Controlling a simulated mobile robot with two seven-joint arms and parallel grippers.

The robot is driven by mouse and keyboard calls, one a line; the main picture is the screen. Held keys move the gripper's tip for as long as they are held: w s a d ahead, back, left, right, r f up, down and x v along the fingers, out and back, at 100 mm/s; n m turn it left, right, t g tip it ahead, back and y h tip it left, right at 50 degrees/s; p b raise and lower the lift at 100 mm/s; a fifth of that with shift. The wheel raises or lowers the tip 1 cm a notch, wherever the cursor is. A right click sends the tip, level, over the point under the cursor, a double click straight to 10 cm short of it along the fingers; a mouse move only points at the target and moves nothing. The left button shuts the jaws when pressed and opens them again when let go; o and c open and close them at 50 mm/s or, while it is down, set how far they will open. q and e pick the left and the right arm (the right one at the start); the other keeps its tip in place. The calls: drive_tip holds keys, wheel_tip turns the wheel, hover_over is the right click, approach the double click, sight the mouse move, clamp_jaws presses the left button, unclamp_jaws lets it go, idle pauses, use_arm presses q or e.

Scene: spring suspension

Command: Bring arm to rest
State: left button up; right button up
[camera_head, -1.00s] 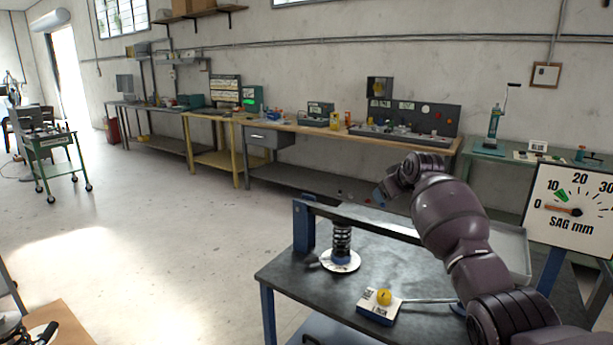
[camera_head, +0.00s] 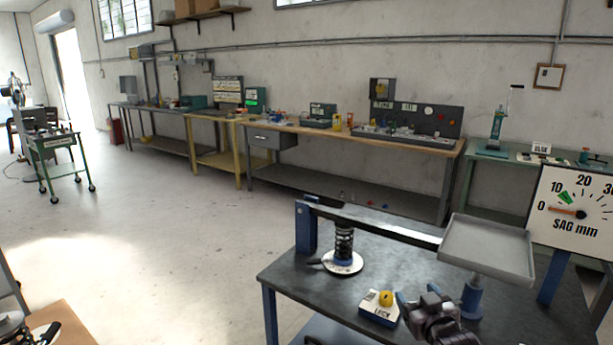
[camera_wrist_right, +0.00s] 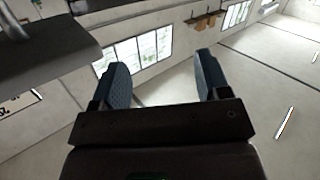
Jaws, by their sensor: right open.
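My right gripper (camera_head: 414,300) is low at the front of the dark workbench (camera_head: 300,280) in the head view, just right of the lock box. In the right wrist view its two blue-padded fingers (camera_wrist_right: 163,76) are spread, with nothing between them. The spring (camera_head: 343,244) stands upright on a white round base under the long metal beam (camera_head: 375,220). A grey tray (camera_head: 487,246) sits at the beam's right end. The lock box (camera_head: 379,308) has a yellow knob on top. My left gripper is not in view.
The sag gauge (camera_head: 575,210) stands at the right, its orange pointer near the low end beside a green mark. A grey edge (camera_wrist_right: 45,55) hangs close to the gripper in the wrist view. Wall benches (camera_head: 350,134) are farther back, with open floor between.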

drive_tip(key=s+d+f+g, duration=0.1)
drive_tip(key=s+f, duration=0.5)
drive_tip(key=s, duration=0.4)
drive_tip(key=s+d+f+m+g+h, duration=0.1)
drive_tip(key=s+f+g, duration=0.1)
drive_tip(key=s+f, duration=0.5)
drive_tip(key=s+d+f+m+g+h, duration=0.1)
drive_tip(key=s+f, duration=0.6)
drive_tip(key=s, duration=0.8)
drive_tip(key=shift+s+f+g, duration=0.2)
drive_tip(key=shift+f+g, duration=0.05)
drive_tip(key=shift+g, duration=0.45)
